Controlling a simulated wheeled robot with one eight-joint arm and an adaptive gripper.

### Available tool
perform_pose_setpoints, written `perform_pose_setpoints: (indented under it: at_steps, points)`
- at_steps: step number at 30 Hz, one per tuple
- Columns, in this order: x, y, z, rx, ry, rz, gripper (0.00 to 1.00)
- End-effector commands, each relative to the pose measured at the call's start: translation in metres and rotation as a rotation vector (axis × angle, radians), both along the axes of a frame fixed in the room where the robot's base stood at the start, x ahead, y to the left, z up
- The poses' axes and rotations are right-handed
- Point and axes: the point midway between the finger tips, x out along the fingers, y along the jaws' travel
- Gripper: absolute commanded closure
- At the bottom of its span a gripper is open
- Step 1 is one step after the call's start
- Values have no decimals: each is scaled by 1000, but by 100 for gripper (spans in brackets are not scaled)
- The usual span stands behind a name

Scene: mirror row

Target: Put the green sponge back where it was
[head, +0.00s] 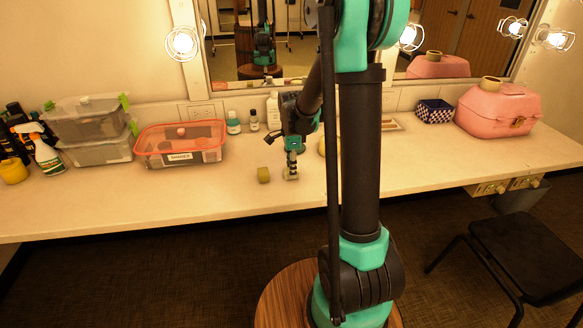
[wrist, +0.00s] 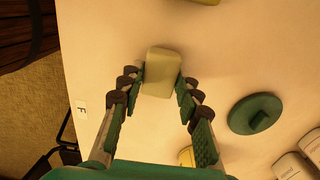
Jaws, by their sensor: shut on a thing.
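My gripper (head: 291,172) points down over the middle of the counter. In the wrist view my gripper (wrist: 161,80) is shut on a pale green block, which I take as the green sponge (wrist: 161,66). The sponge sits upright between the fingertips, at or just above the counter; I cannot tell if it touches. A second, olive-yellow block (head: 263,175) stands on the counter just left of my gripper. Part of a yellowish block (wrist: 205,1) shows at the top edge of the wrist view.
A red-rimmed bin (head: 180,146) and grey bins (head: 88,120) stand left, with small bottles (head: 233,123) behind. A pink case (head: 498,110) and checked box (head: 434,111) stand right. A green round thing (wrist: 257,114) lies near the sponge. The front counter is clear.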

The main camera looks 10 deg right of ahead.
Motion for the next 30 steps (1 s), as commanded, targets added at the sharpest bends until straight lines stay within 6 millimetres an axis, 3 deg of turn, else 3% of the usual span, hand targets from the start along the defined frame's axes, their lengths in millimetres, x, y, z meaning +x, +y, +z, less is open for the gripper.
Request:
perform_pose_setpoints:
  at_steps: [1,6,17,23,30]
  points:
    - [0,0,-1,0,0,0,64]
    - [0,0,0,0,0,0,46]
    - [0,0,4,0,0,0,46]
    - [-1,0,32,0,0,0,46]
    - [0,0,80,0,0,0,46]
